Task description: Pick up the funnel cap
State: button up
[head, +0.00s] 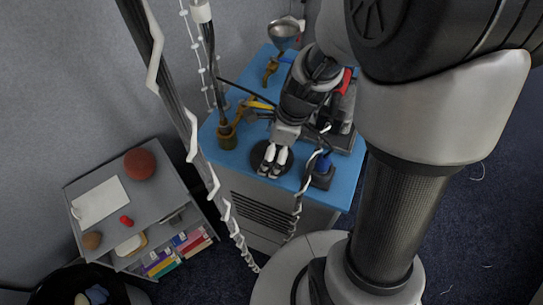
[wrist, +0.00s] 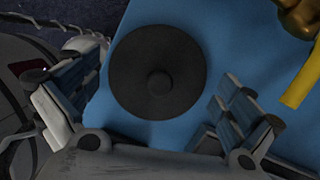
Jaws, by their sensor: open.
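A dark round disc with a small knob at its middle, which I take to be the funnel cap (wrist: 140,55), lies flat on the blue tabletop. In the head view the cap (head: 256,152) shows only in part, near the front edge of the blue top, because my fingers cover some of it. My gripper (head: 271,169) is open above it and points down. In the wrist view the cap lies between the two spread fingers, apart from both, with nothing held.
On the blue table (head: 210,151) stand a brass-coloured cup (head: 227,136) at left, a small blue-and-black object (head: 322,170) at right and a metal bowl-like funnel (head: 284,30) at the back. A grey shelf unit (head: 165,160) with a red-brown ball (head: 140,164) stands at lower left.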

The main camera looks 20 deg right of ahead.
jog(key=c, duration=0.8)
jog(key=shift+s, duration=0.15)
jog(key=c, duration=0.7)
